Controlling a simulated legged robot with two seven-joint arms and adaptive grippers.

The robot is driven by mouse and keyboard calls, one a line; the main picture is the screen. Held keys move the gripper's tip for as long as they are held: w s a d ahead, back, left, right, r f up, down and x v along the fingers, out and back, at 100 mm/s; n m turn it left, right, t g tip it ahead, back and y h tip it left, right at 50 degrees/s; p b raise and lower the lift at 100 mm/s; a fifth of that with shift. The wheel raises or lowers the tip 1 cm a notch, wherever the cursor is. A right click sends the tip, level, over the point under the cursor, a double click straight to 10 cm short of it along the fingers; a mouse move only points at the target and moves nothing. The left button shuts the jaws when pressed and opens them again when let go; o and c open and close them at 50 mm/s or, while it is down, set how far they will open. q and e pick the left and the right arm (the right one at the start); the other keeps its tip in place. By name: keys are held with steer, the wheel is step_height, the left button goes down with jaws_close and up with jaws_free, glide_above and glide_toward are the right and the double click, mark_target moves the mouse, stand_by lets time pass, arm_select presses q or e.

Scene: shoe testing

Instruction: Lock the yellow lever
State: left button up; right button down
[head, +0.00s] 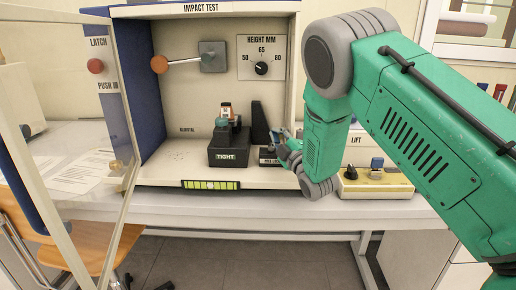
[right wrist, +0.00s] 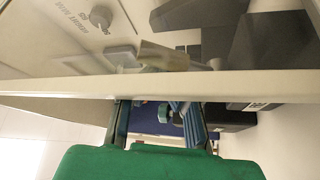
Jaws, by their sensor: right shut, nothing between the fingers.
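No plainly yellow lever can be made out; it may be hidden by my right gripper or arm. A dark clamp block marked TIGHT (head: 229,155) stands on the floor of the impact test cabinet, with a small part with an orange top (head: 227,110) above it. A dark wedge-shaped stand (head: 260,125) is right of it, with a small labelled block (head: 269,157) in front. My right gripper (head: 287,150) is shut and empty at the cabinet's front right, close beside that block. Contact cannot be told. My left gripper is out of view.
The impact test cabinet (head: 225,8) has its clear door (head: 65,140) open to the left. An orange-balled arm (head: 159,64) and a height dial (head: 261,68) are on its back wall. A yellow-based control box (head: 375,186) stands right. A pale cabinet edge (right wrist: 160,84) crosses the right wrist view.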

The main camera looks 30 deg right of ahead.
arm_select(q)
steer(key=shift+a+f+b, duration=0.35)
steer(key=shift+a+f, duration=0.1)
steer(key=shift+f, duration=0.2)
arm_select(e)
steer(key=shift+s+a+r+m, duration=0.1)
steer(key=shift+a+r+m, duration=0.05)
steer(key=shift+a+m, duration=0.3)
steer(key=shift+d, duration=0.1)
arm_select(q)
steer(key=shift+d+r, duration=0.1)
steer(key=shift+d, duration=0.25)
arm_select(e)
steer(key=shift+d, duration=0.4)
steer(key=shift+f, duration=0.25)
